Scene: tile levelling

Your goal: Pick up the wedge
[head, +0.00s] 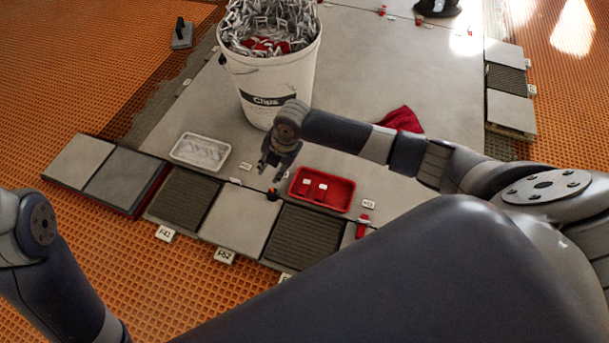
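A red tray (345,202) lies on the grey tiles right of centre. It holds a couple of small red pieces (314,189) with pale tops, which look like wedges. Another small red piece (362,228), maybe a wedge in a clip, stands at the tile edge right of the tray. My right gripper (271,176) points down just left of the red tray, above the tiles. Its fingers look apart, with nothing seen between them. My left gripper is out of view.
A white bucket (277,85) full of clips stands behind my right gripper. A white tray (200,151) lies to the left. A red cloth (401,121) lies behind my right arm. Labelled tiles (235,222) line the front edge beside the orange mat (150,275).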

